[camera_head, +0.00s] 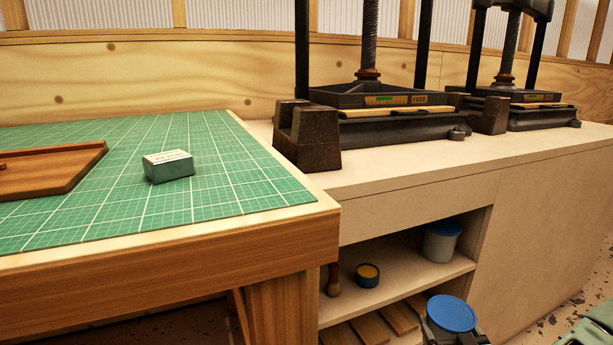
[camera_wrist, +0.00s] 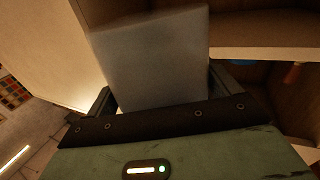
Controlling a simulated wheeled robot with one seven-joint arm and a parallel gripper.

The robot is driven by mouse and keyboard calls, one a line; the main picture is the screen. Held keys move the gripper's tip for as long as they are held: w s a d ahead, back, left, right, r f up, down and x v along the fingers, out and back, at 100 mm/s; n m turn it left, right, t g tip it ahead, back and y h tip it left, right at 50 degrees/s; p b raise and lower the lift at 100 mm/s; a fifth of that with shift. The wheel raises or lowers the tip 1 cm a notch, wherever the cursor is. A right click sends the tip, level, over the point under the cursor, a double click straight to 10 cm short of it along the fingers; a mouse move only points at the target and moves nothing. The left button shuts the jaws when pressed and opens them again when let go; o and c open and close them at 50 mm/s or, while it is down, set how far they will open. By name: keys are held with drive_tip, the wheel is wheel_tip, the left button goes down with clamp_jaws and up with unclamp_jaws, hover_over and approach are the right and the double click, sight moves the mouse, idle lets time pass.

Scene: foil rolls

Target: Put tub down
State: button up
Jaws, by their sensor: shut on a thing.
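A tub with a blue lid (camera_head: 452,312) is at the bottom right of the head view, in front of the shelf unit. My gripper (camera_head: 452,335) is shut on it, and the frame edge cuts off the lower part. In the wrist view the tub's pale grey body (camera_wrist: 150,60) fills the space between the fingers of my gripper (camera_wrist: 163,92). What lies under the held tub is hidden.
A second blue-lidded tub (camera_head: 441,243) stands on the open shelf (camera_head: 405,280), right of a small dark pot (camera_head: 367,274). Boards (camera_head: 400,317) lie below. A green-matted table (camera_head: 230,180) is left, with a small box (camera_head: 168,166). Presses (camera_head: 380,100) stand on the counter.

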drive_tip(key=s+r+p, duration=0.1)
drive_tip(key=r+p, duration=0.3)
drive_tip(key=s+r+p, duration=0.2)
drive_tip(key=r+p, duration=0.2)
drive_tip(key=s+r+p, duration=0.1)
drive_tip(key=r+p, duration=0.3)
drive_tip(key=p, duration=0.1)
drive_tip(key=shift+s+d, duration=0.3)
drive_tip(key=shift+s, duration=0.1)
drive_tip(key=s+a+r+p, duration=0.1)
drive_tip(key=s+r+p, duration=0.2)
drive_tip(key=r+p, duration=0.9)
drive_tip(key=shift+s, duration=0.35)
drive_tip(key=shift+f, duration=0.15)
drive_tip(key=shift+w+d, duration=0.1)
drive_tip(key=shift+d, duration=0.05)
